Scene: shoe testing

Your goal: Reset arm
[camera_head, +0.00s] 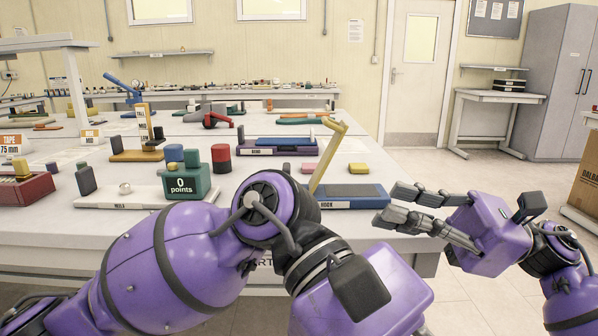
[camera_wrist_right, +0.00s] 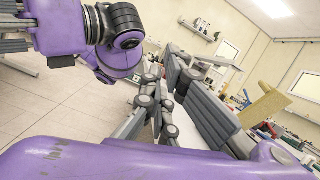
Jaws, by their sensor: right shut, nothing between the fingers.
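My right gripper (camera_head: 393,206) is in front of the table at the right, its grey fingers pointing left near the table's front right corner. It is shut and empty. In the right wrist view its dark fingers (camera_wrist_right: 170,95) fill the middle, with nothing between them. My left arm crosses the front of the head view from the left. Its purple gripper body (camera_head: 385,300) shows at the bottom centre, below the table edge. The left fingers are hidden or out of frame, so their state cannot be told.
A white table (camera_head: 285,235) spans the front. On it stand a blue hook board (camera_head: 352,192) with a yellow upright, a green points block (camera_head: 188,184) and a dark red tray (camera_head: 28,189). A cardboard box (camera_head: 588,180) is at the far right. Floor is clear behind the right gripper.

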